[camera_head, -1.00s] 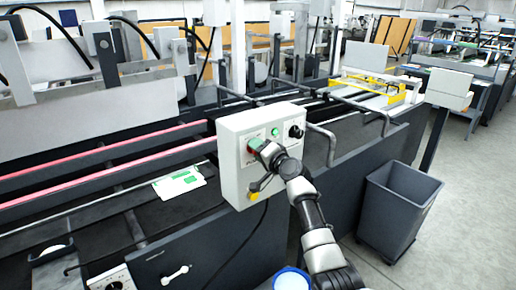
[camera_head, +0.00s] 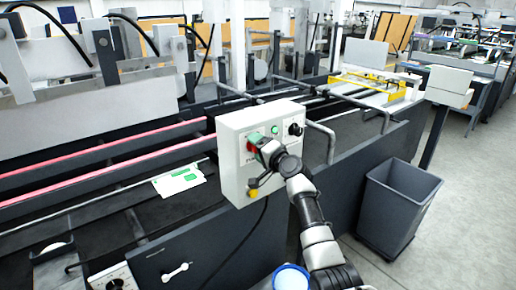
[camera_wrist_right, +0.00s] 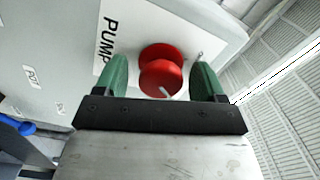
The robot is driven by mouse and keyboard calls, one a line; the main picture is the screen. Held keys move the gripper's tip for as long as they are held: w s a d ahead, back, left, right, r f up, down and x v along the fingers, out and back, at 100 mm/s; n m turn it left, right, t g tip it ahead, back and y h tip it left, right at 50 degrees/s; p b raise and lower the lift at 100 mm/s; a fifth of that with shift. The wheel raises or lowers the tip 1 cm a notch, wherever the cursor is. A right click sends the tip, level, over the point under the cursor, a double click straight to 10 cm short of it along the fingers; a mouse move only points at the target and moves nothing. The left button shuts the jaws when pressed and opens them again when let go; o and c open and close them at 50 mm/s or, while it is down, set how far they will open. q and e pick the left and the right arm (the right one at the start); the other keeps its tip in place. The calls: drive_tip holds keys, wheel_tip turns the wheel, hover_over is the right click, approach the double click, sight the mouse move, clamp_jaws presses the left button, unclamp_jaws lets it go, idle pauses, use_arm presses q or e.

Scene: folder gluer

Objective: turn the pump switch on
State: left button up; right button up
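The pump switch is a red round knob (camera_wrist_right: 160,72) beside a plate lettered PUMP (camera_wrist_right: 110,38) in the right wrist view. A pale mark shows on the knob's near face. In the head view the knob is mostly hidden by my right gripper (camera_head: 256,141) at the left of the white control box (camera_head: 232,178). In the right wrist view my right gripper (camera_wrist_right: 160,80) has its two green fingers on either side of the knob. Gaps show between the knob and both fingers, so it is open. My left gripper is not in view.
The box also carries a green button (camera_head: 275,130), a black knob (camera_head: 296,129) and a yellow part (camera_head: 253,194) low down. A dark bin (camera_head: 398,205) stands on the floor at the right. Machine rails (camera_head: 110,170) run behind the box.

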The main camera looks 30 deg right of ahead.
drive_tip(key=s+b, duration=0.2)
drive_tip(key=s, duration=0.8)
drive_tip(key=shift+s+d, duration=0.4)
